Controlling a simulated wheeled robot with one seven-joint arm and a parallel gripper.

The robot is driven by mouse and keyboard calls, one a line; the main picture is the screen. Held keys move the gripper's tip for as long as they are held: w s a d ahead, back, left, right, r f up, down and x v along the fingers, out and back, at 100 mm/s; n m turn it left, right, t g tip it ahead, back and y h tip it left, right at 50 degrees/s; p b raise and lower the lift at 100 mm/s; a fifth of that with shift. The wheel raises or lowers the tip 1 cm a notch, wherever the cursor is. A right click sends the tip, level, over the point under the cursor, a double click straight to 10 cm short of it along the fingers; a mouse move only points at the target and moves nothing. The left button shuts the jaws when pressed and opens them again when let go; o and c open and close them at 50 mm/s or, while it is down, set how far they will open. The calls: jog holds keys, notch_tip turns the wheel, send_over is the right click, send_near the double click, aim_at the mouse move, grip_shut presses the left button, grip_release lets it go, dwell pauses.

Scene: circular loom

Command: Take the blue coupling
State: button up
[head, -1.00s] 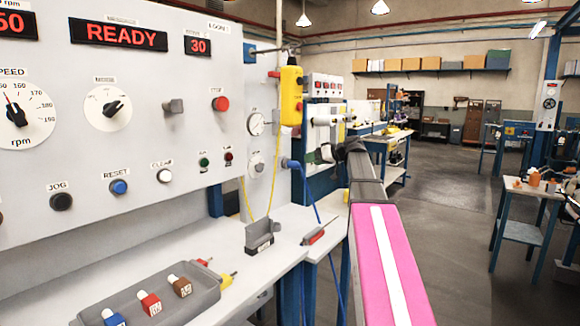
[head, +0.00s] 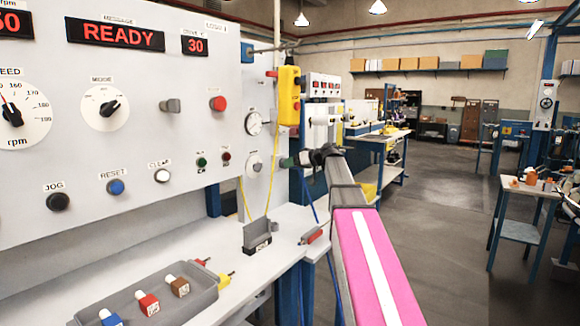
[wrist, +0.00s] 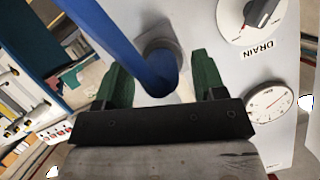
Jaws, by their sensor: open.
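The blue coupling (wrist: 158,82) shows in the wrist view between my two green fingers, in front of a round grey fitting (wrist: 160,48) on the pale panel. A thick blue hose (wrist: 112,35) runs from it to the upper left. My gripper (wrist: 160,66) is open, one finger on each side, with a visible gap at the right finger; contact on the left is unclear. In the head view my gripper (head: 287,161) is at the panel's right side and hides the coupling. Part of the blue hose (head: 308,203) hangs below it.
A DRAIN knob (wrist: 247,16) and a gauge (wrist: 268,101) sit close right of my gripper in the wrist view. A yellow pendant (head: 289,96) hangs above it in the head view. A grey holder (head: 257,237) and a red-handled tool (head: 312,236) are on the bench below.

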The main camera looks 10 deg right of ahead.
grip_shut()
jog(key=shift+s, duration=0.1)
jog(key=shift+s+d, duration=0.2)
jog(key=shift+d, duration=0.05)
jog(key=shift+s+d, duration=0.15)
jog(key=shift+s+d+r, duration=0.1)
jog(key=shift+s+d, duration=0.95)
